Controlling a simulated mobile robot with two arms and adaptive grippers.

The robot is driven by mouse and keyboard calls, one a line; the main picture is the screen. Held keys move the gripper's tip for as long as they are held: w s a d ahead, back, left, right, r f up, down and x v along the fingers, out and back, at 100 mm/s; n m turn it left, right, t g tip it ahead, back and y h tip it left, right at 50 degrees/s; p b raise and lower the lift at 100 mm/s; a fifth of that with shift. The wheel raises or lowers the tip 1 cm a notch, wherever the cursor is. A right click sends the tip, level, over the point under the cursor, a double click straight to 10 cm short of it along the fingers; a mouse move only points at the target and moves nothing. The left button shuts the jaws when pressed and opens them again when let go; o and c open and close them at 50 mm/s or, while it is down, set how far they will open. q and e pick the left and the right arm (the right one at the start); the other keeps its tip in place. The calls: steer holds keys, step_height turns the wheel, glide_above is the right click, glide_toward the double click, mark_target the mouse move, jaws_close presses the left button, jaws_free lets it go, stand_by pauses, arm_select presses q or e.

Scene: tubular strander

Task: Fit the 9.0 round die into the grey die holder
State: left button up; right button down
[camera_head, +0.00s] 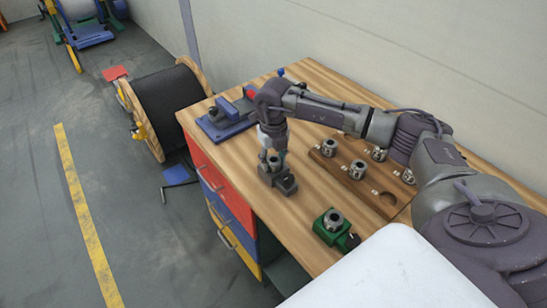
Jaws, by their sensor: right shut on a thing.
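My right gripper (272,150) points down over the grey die holder (285,184) near the table's left edge. It is shut on a small round steel die (274,161), right at the top of the holder. I cannot tell whether the die is seated in the holder or just above it, and its size marking is too small to read. My left gripper is not in view.
A green die holder (331,227) stands nearer on the wooden table (290,223). A wooden rack (344,184) with several steel dies lies at the right, partly behind my arm. A blue vise (222,125) stands at the back left. A cable reel (172,103) is on the floor.

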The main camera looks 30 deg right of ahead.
mark_target(273, 159)
steer(key=c, duration=0.6)
jaws_free()
steer(key=shift+f, duration=0.1)
steer(key=shift+r, duration=0.25)
step_height(273, 159, up, 12)
steer(key=b, duration=0.3)
steer(key=shift+a+f, duration=0.1)
steer(key=shift+f, duration=0.1)
